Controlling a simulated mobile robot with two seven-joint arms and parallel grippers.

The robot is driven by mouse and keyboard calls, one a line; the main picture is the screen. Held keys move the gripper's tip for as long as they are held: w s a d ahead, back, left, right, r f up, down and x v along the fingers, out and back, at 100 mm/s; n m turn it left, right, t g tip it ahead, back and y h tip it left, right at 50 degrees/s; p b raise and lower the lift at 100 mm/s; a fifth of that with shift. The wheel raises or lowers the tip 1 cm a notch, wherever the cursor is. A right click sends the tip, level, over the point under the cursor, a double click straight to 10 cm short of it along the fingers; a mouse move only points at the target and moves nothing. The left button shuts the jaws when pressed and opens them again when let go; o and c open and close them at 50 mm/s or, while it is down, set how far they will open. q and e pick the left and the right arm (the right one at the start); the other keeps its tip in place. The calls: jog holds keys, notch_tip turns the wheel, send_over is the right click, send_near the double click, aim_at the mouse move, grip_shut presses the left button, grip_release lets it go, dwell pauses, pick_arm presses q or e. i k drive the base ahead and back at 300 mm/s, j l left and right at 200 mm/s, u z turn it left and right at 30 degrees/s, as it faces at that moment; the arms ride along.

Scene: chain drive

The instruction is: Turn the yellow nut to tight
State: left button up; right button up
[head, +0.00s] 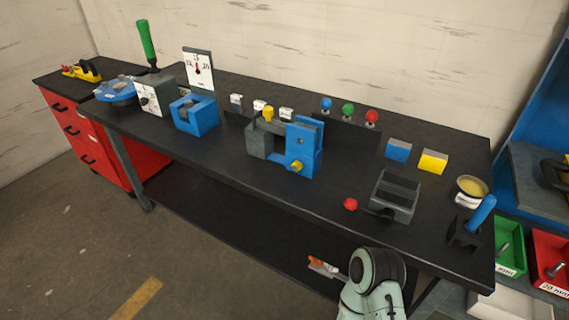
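A small yellow nut (296,167) sits low on the front face of a blue upright block (304,145), part of a blue and grey fixture near the middle of the bench. A second yellow knob-like piece (267,113) stands on top of the same fixture, toward its left. From this distance I cannot tell how tight either piece is. A pale rounded link of my arm shows at the bottom, right of centre, in front of the bench and well apart from the fixture.
The black bench (225,163) has free room before the fixture. A green-handled lever (147,42) rises at left.

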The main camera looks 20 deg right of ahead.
aim_at(296, 166)
jog(key=i+j+z, duration=0.2)
jog(key=i, duration=0.3)
jog(key=i+j+z, duration=0.15)
jog(key=i+j, duration=0.3)
